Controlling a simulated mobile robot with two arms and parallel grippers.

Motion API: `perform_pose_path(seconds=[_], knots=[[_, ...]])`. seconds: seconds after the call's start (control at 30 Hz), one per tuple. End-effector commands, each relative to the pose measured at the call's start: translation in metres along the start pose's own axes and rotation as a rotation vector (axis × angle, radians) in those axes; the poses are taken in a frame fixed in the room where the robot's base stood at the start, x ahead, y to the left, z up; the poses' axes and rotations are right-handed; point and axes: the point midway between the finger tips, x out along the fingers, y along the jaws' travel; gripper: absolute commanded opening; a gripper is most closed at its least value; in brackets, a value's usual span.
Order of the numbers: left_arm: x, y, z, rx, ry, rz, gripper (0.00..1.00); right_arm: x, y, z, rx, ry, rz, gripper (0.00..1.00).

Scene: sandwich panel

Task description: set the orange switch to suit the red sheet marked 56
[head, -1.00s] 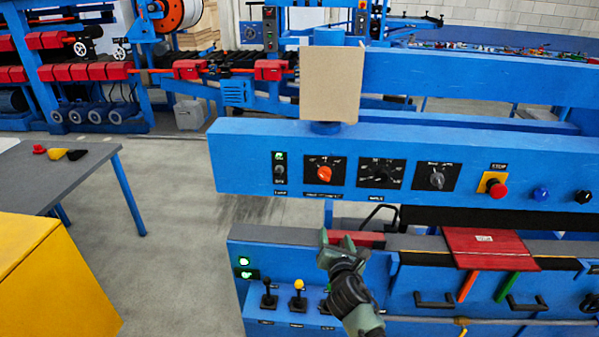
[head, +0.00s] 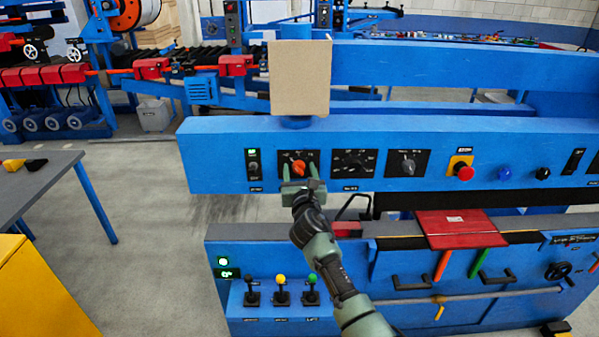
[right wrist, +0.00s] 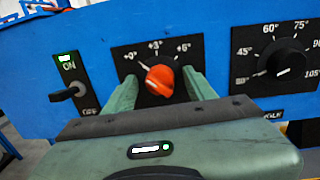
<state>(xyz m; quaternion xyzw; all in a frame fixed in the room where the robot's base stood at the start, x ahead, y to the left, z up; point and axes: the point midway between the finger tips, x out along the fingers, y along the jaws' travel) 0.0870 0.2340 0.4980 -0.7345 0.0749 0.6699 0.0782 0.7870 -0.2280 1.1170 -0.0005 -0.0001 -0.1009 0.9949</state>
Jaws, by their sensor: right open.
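The orange switch (head: 298,168) is a rotary knob on a black plate in the blue upper beam. In the right wrist view the orange switch (right wrist: 159,80) has marks that read about +0, +3 and +6, and its pale pointer line is toward the upper left, near +0. My right gripper (head: 301,180) is open in front of it. In the wrist view its green fingers (right wrist: 160,92) stand on either side of the knob; I cannot tell whether they touch it. The red sheet (head: 455,228) lies on the lower bench with a small white label, too small to read. My left gripper is out of view.
A black dial (head: 352,163) with degree marks and a grey knob (head: 407,163) sit to the right, then a red stop button (head: 464,172). An ON/OFF toggle (right wrist: 68,92) is to the left. Several small levers (head: 281,290) stand on the lower bench.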

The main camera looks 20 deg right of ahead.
Motion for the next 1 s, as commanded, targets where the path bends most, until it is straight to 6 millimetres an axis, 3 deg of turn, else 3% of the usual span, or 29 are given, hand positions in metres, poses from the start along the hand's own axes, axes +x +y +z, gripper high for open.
perform_pose_path(seconds=[0.23, 0.4, 0.43, 0.77, 1.0], knots=[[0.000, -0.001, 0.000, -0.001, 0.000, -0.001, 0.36, 0.000, 0.000, 0.000, 0.001, 0.000, 0.000, 0.53], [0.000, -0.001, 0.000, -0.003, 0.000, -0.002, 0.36, 0.000, 0.000, 0.000, 0.001, 0.000, 0.000, 0.05], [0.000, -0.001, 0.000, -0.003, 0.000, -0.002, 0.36, 0.000, 0.000, 0.000, 0.001, 0.000, 0.000, 0.00], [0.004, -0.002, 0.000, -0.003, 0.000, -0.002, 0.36, 0.000, 0.000, -0.002, 0.038, -0.003, 0.000, 0.00], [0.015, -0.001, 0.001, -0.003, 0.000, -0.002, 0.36, 0.000, -0.001, -0.004, 0.176, -0.015, 0.001, 0.00]])
